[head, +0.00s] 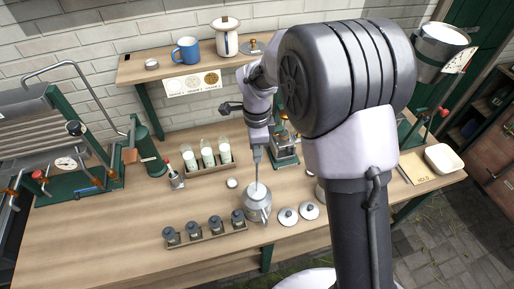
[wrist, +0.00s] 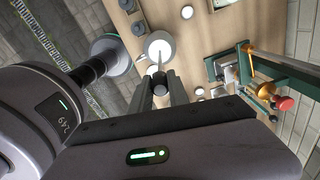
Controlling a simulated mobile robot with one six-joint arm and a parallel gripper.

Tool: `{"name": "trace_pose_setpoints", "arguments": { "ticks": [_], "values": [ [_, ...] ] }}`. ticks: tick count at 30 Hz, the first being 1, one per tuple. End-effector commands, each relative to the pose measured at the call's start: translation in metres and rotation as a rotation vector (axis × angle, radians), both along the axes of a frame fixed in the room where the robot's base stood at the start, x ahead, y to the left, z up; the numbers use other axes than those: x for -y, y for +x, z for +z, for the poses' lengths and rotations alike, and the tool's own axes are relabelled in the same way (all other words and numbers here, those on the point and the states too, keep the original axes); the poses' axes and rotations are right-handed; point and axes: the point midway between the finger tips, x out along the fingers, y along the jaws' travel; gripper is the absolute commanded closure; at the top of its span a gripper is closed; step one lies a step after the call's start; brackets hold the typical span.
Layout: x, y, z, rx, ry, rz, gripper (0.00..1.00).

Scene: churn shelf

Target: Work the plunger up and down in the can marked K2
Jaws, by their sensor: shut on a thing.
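A grey metal can (head: 258,212) with a side handle stands upright at the front of the bench; I cannot read any mark on it. A thin plunger rod (head: 257,172) rises from its open, pale top. My gripper (head: 256,142) is above the can, shut on the top end of the plunger. In the wrist view my gripper (wrist: 160,92) has its two fingers on the dark plunger knob (wrist: 160,86). The rod runs from there into the can (wrist: 160,44). The plunger's lower end is hidden inside the can.
A rack of dark jars (head: 205,235) stands left of the can, close by. Two white lids (head: 288,217) lie to its right. Milk bottles (head: 208,153) and a green-framed device (head: 285,152) stand behind. My arm hides part of the right bench. The bench's left front is clear.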

Motion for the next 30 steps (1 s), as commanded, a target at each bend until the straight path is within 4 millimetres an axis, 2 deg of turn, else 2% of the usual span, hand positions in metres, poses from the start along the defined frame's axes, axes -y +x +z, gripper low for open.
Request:
{"name": "trace_pose_setpoints", "arguments": {
  "ticks": [1, 30],
  "values": [
    [0.000, 0.000, -0.011, 0.000, 0.000, 0.000, 1.00],
    [0.000, 0.000, -0.119, 0.001, 0.000, 0.000, 1.00]
  ]
}}
